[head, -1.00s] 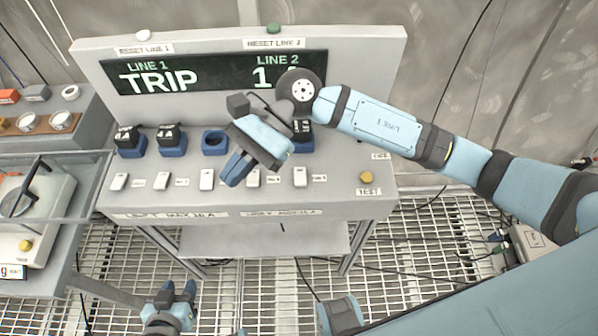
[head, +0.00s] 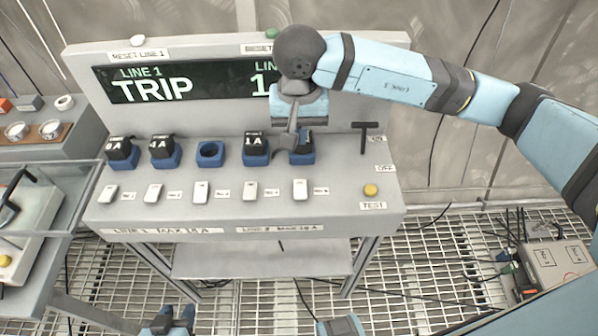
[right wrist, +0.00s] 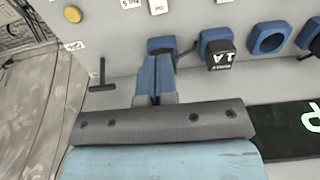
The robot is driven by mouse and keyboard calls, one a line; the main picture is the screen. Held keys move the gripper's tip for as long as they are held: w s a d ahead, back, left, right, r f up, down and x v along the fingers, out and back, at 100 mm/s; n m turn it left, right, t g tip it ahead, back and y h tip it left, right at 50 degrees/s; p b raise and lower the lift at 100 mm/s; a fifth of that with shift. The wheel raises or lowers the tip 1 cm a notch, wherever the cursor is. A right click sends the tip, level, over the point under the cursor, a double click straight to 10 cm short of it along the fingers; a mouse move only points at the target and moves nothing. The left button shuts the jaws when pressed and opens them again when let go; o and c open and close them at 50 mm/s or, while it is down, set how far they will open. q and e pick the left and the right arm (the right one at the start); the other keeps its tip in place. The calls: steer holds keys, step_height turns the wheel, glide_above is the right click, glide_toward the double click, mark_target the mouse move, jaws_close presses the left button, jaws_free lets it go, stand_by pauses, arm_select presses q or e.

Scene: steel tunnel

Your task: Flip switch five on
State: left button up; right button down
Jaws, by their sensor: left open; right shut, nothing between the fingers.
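Switch five (head: 300,189) is the white rocker at the right end of the row on the grey panel. In the right wrist view switch five (right wrist: 158,6) is partly cut off at the top edge. I cannot tell which way it is tipped. My right gripper (head: 286,152) is shut and empty, pointing down by the fifth blue fuse socket (head: 306,157), behind switch five and apart from it. In the right wrist view its fingers (right wrist: 155,62) partly cover that socket. My left gripper (head: 174,314) is open, low in front of the panel and partly cut off.
Several other switches sit left; switch four (head: 250,190) is nearest. Fuse sockets stand behind them; the third socket (head: 210,153) is empty. A black T-handle (head: 365,135) and yellow TEST button (head: 370,190) are at right. The display (head: 180,85) reads TRIP for line 1.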

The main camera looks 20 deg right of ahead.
mark_target(299, 184)
step_height(299, 184, down, 14)
steer(key=shift+p, duration=0.55)
arm_select(q)
steer(key=shift+s+a+r, duration=0.1)
steer(key=shift+a+r, duration=0.1)
steer(key=shift+r, duration=0.05)
steer(key=shift+d, duration=0.1)
arm_select(e)
steer(key=shift+f, duration=0.1)
